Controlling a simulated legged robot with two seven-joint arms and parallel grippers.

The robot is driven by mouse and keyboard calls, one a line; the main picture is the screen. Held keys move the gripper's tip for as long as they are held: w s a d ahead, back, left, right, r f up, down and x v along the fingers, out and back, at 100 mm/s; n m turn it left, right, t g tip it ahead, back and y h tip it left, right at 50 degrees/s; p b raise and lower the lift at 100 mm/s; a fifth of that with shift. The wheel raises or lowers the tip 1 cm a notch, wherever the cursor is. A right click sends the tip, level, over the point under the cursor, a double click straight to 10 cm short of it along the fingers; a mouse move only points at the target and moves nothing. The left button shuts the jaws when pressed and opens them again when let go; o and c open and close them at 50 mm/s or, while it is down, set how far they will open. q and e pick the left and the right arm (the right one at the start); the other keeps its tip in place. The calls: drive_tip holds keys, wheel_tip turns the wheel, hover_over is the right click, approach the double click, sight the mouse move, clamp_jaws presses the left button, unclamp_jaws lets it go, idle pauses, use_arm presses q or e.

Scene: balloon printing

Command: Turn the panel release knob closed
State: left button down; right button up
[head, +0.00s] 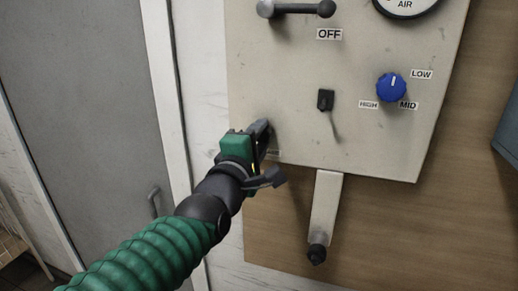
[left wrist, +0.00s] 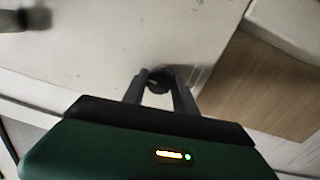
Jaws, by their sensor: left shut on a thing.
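The panel release knob (left wrist: 159,81) is a small dark round knob low on the beige panel (head: 290,85). In the left wrist view it sits between the two fingers of my left gripper (left wrist: 160,92), which is shut on it. In the head view my left gripper (head: 265,136) reaches the panel's lower left corner. There the gripper hides the knob and part of its label. I cannot read the knob's turn angle. My right gripper is in neither view.
The panel also carries a grey lever (head: 295,9) above an OFF label, a small black switch (head: 326,100), a blue dial (head: 391,87) and a gauge (head: 405,5). A white arm with a black end (head: 322,215) hangs below. A grey door (head: 90,100) stands at left.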

use_arm(q)
drive_tip(key=shift+f+n+b, duration=0.1)
drive_tip(key=shift+n+b, duration=0.2)
idle(0.4)
drive_tip(key=c, duration=1.3)
unclamp_jaws()
drive_tip(key=shift+o, duration=1.4)
drive_tip(key=shift+w+d, duration=0.1)
drive_tip(key=shift+w, duration=0.1)
drive_tip(key=shift+o, duration=0.3)
drive_tip(key=shift+w+d, duration=0.1)
drive_tip(key=shift+w, duration=0.05)
